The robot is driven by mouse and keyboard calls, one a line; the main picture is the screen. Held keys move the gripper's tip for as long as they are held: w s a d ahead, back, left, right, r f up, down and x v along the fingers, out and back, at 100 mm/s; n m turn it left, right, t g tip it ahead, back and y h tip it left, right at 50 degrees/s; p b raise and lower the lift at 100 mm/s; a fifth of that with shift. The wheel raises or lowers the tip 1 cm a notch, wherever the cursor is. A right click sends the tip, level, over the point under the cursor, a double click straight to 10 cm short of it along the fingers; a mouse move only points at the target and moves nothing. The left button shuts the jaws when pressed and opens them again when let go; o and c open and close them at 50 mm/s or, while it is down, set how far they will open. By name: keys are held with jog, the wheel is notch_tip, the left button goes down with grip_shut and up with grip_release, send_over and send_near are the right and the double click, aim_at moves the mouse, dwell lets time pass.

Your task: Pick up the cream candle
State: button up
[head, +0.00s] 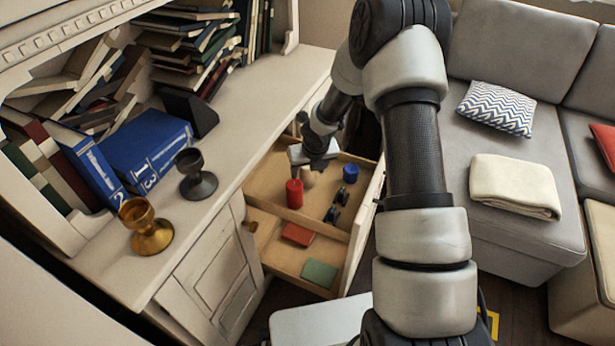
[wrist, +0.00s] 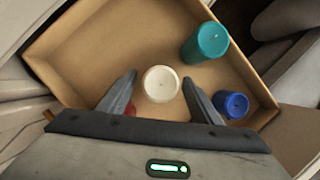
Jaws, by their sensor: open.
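The cream candle (wrist: 161,84) stands upright in an open wooden drawer (wrist: 85,55). In the wrist view it lies between the two open fingers of my gripper (wrist: 160,98), with a gap on each side. In the head view my gripper (head: 318,160) is over the drawer, and the cream candle (head: 307,174) shows partly just below it. I cannot tell from these views how far down the fingers reach beside the candle.
A red candle (head: 294,193) stands close to the left finger. A blue candle (wrist: 236,105) stands close to the right finger, and a teal candle (wrist: 206,42) is farther back. Drawer walls surround them.

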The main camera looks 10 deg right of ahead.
jog(key=shift+w+f, duration=0.2)
jog(key=shift+f, duration=0.35)
